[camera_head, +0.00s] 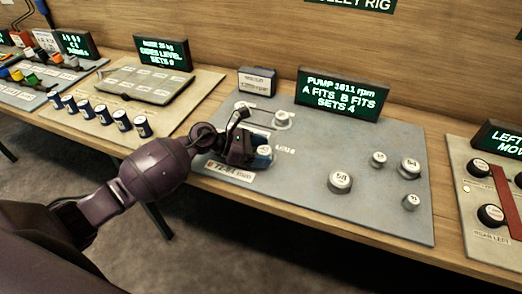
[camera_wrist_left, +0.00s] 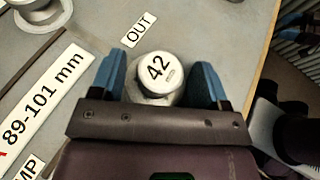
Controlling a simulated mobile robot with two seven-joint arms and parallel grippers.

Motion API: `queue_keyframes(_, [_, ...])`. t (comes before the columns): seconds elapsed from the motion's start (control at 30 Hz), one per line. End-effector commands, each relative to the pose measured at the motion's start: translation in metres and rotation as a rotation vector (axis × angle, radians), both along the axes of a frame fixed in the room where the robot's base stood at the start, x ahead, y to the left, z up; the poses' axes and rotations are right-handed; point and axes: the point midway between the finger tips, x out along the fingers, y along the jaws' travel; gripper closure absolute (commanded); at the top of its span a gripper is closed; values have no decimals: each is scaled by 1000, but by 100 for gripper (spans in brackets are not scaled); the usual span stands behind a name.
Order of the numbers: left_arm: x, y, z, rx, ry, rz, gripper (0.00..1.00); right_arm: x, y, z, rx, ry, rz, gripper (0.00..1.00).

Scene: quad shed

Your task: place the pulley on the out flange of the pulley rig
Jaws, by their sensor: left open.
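A grey pulley with a white top marked 42 (camera_wrist_left: 155,72) stands between the two blue fingers of my left gripper (camera_wrist_left: 158,82) in the left wrist view. The gripper is open, with a finger on each side of the pulley. The OUT label (camera_wrist_left: 138,30) lies beside it on the grey rig board (camera_head: 310,215). In the head view my left gripper (camera_head: 262,150) is at the board's front left, partly hiding this pulley (camera_head: 265,151). The flange under the pulley is hidden, so I cannot tell how it is seated. My right gripper is not in view.
Several loose pulleys, including one marked 58 (camera_head: 340,182), stand on the right of the board. A mounted pulley (camera_head: 282,120) is behind my gripper. The display (camera_head: 341,93) reads "PUMP 1611 rpm, A FITS, B FITS, SETS 4".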

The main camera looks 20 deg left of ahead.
Motion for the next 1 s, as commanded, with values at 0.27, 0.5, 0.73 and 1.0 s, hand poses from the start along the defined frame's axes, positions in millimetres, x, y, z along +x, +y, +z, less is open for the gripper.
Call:
queue_keyframes(0.27, [-12,26,13,4,1,1,31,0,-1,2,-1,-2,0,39])
queue_keyframes(0.5, [-30,65,31,3,1,2,31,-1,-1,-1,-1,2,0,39])
queue_keyframes(0.73, [-43,92,44,1,1,1,31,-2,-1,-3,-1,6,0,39])
queue_keyframes(1.0, [-47,101,49,0,0,-1,31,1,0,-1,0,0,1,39])
